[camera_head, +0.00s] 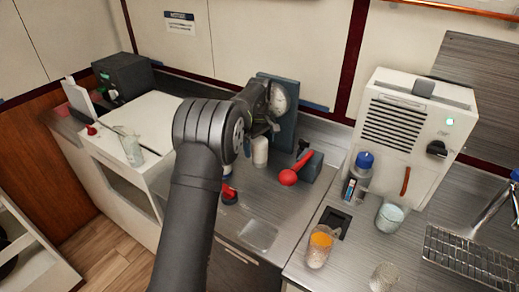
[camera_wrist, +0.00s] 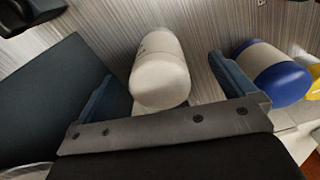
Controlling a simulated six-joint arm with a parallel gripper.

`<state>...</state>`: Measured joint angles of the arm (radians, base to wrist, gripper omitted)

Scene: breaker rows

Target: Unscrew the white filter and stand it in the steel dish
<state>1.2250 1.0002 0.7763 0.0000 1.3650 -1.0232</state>
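The white filter (camera_head: 260,151) hangs or stands upright just below my wrist in the head view, in front of the dark blue panel. In the wrist view the white filter (camera_wrist: 160,72) is a rounded white cylinder between the two fingers of my gripper (camera_wrist: 166,88). The fingers are apart, with a gap on each side of it. A shallow steel dish (camera_head: 260,235), square with rounded corners, appears empty on the counter's front part. Whether the filter's top end is threaded into something is hidden.
A blue-and-white cylinder (camera_wrist: 272,72) is just outside the right finger in the wrist view. A dark blue panel (camera_head: 285,108) carries a round gauge (camera_head: 279,99). A red-ended handle (camera_head: 288,177) and a red item (camera_head: 228,194) are nearby. The counter around the dish is clear.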

